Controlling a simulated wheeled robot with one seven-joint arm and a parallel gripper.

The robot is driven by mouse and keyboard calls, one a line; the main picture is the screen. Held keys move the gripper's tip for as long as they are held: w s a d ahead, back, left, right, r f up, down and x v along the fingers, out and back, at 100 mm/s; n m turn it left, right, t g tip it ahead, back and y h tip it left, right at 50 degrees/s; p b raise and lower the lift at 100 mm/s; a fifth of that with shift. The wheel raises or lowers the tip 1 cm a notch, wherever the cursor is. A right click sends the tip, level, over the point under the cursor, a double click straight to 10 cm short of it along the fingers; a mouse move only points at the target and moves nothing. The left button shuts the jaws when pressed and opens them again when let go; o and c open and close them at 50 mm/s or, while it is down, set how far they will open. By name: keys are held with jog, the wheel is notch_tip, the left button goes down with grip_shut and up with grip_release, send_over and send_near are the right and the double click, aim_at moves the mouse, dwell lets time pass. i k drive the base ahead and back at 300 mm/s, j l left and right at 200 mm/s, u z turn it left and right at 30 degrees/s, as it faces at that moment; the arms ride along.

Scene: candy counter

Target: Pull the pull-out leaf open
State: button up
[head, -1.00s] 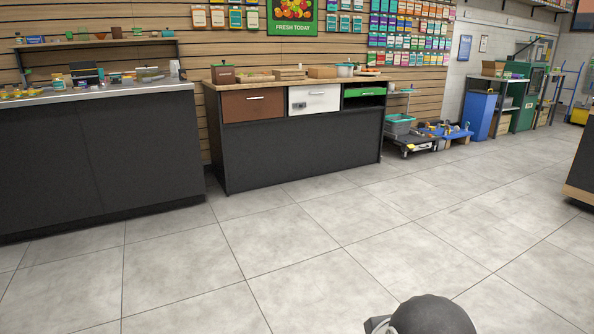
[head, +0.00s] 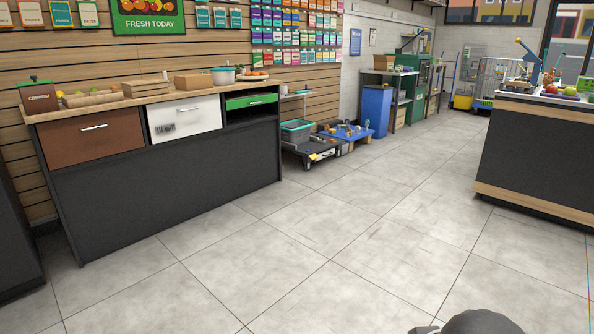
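A dark counter (head: 175,190) with a wooden top stands at the left in the head view. Along its upper front are a brown panel (head: 85,145) with a bar handle, a white panel (head: 203,118) with a handle and a barcode-like mark, and a narrow green panel (head: 262,100) with a handle. The green panel sits above a dark open slot (head: 250,115). All three fronts look flush with the counter. I cannot tell which one is the pull-out leaf. A dark rounded part of my own body shows at the bottom right edge. My gripper is not in view.
Open tiled floor (head: 330,240) lies before the counter. A low cart (head: 310,155) with a teal bin stands just right of it, then a blue bin (head: 376,112). Another dark counter (head: 535,150) is at the right. A dark cabinet edge (head: 15,250) is at the far left.

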aim_at(255, 100)
jog(key=i, duration=2.95)
jog(key=i+l+u, duration=0.15)
jog(key=i+u, duration=0.25)
jog(key=i, duration=0.25)
jog(key=i+l+u, duration=0.4)
jog(key=i, duration=0.25)
jog(key=i+l+u, duration=0.8)
jog(key=i+l, duration=0.25)
jog(key=l, duration=0.2)
